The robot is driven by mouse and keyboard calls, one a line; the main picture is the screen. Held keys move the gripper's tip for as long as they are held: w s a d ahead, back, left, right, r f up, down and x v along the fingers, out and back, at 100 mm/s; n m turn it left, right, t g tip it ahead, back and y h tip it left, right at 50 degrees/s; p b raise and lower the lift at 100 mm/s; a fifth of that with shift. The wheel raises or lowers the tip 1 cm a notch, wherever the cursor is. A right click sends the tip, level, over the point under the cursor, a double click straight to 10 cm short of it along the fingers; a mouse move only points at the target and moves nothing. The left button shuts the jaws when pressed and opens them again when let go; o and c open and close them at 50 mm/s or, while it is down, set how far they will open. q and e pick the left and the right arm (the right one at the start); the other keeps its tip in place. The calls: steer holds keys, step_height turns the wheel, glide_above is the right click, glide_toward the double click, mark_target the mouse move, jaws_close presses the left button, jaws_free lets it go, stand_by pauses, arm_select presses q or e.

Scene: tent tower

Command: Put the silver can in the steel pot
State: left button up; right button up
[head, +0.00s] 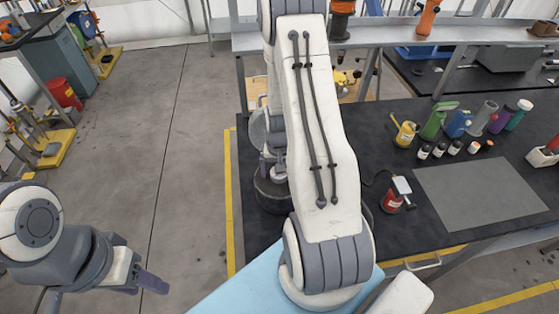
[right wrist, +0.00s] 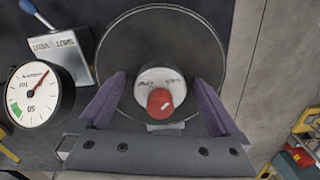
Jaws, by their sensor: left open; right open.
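The silver can (right wrist: 152,77), a pale round shape with a red part (right wrist: 165,101), shows between the fingers of my right gripper (right wrist: 160,108) in the right wrist view. The jaws are open, with gaps beside the can. The can appears inside the round rim of the dark-looking steel pot (right wrist: 115,55); I cannot tell whether it rests on the bottom. In the head view the pot (head: 270,197) stands at the left end of the black bench, partly hidden by my right arm. My left gripper (head: 145,283) is open and empty at lower left, away from the bench.
A dial gauge (right wrist: 36,97) and a grey box with a blue-tipped lever (right wrist: 62,58) stand beside the pot. A red-based device (head: 391,203) and a grey mat (head: 480,190) lie to the right. Several bottles stand behind the mat.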

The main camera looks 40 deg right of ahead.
step_height(320, 180, up, 9)
steer(key=shift+f+b, duration=0.1)
steer(key=shift+b, duration=1)
steer(key=shift+a+r, duration=0.1)
steer(key=shift+r, duration=0.7)
steer(key=s+a+r+n, duration=0.1)
steer(key=a+r+n, duration=0.25)
steer(key=a, duration=0.55)
steer(key=s+a+r+n, duration=0.1)
steer(key=a+r+n, duration=0.25)
steer(key=a, duration=0.65)
steer(key=s+a+r+n+y, duration=0.1)
steer(key=s+a+r+n, duration=0.2)
steer(key=s+a+n, duration=0.6)
steer(key=s+a, duration=0.2)
steer(key=s, duration=0.3)
steer(key=shift+s+a, duration=0.15)
steer(key=shift+a, duration=0.15)
